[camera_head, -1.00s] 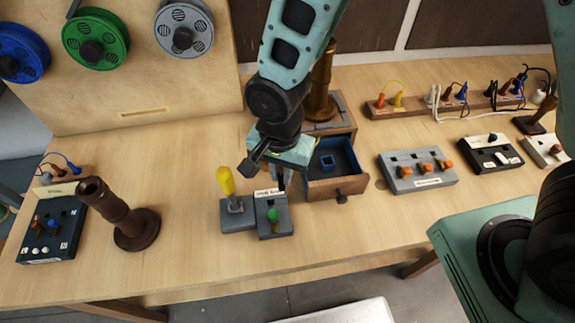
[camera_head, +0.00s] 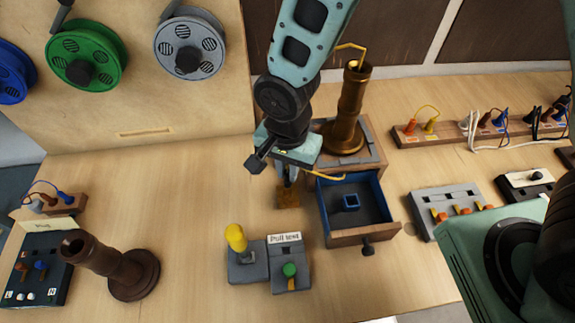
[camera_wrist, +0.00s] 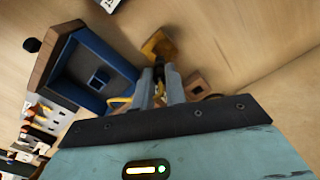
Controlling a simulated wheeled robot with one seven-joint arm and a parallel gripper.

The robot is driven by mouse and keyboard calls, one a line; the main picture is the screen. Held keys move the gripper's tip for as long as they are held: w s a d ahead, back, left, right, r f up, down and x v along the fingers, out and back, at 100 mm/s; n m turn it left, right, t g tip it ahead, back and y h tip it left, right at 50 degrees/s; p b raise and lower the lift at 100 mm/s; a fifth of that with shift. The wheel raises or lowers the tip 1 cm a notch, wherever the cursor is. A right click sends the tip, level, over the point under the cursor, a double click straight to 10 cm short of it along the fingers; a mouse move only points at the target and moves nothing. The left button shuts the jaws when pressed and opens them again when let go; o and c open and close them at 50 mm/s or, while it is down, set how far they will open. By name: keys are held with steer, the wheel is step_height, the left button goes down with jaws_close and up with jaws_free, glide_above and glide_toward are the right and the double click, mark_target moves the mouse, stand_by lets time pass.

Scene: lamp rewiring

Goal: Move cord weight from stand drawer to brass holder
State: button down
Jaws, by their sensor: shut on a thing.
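My gripper (camera_head: 289,180) points down beside the open stand drawer (camera_head: 362,238). In the wrist view its fingers (camera_wrist: 160,82) are shut on a small dark piece, the cord weight (camera_wrist: 160,70), mostly hidden between them. A brass-coloured block (camera_head: 288,196), apparently the brass holder, is just below the fingertips, left of the drawer; it also shows beyond them in the wrist view (camera_wrist: 158,44). I cannot tell whether the weight touches it. The drawer holds only an empty-looking blue square socket (camera_head: 351,202). A yellow cord (camera_head: 330,177) runs near my gripper.
A brass lamp column (camera_head: 349,105) stands on the drawer cabinet. The pull test box (camera_head: 290,272) and a yellow-knobbed lever (camera_head: 236,240) stand in front. A brown column (camera_head: 130,268) stands at left.

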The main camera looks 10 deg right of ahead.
mark_target(287, 186)
steer(key=shift+f+b, duration=1.55)
steer(key=shift+f, duration=0.7)
steer(key=shift+f+b, duration=0.5)
steer(key=c, duration=1.3)
jaws_free()
steer(key=shift+c, duration=0.2)
step_height(287, 186, up, 18)
steer(key=f+b, duration=0.1)
steer(key=b, duration=0.1)
steer(key=s+d+f+n, duration=0.1)
steer(key=s+d+n, duration=0.7)
steer(key=s+n, duration=0.3)
steer(key=n, duration=0.3)
steer(key=shift+s+y, duration=0.15)
steer(key=shift+y, duration=0.15)
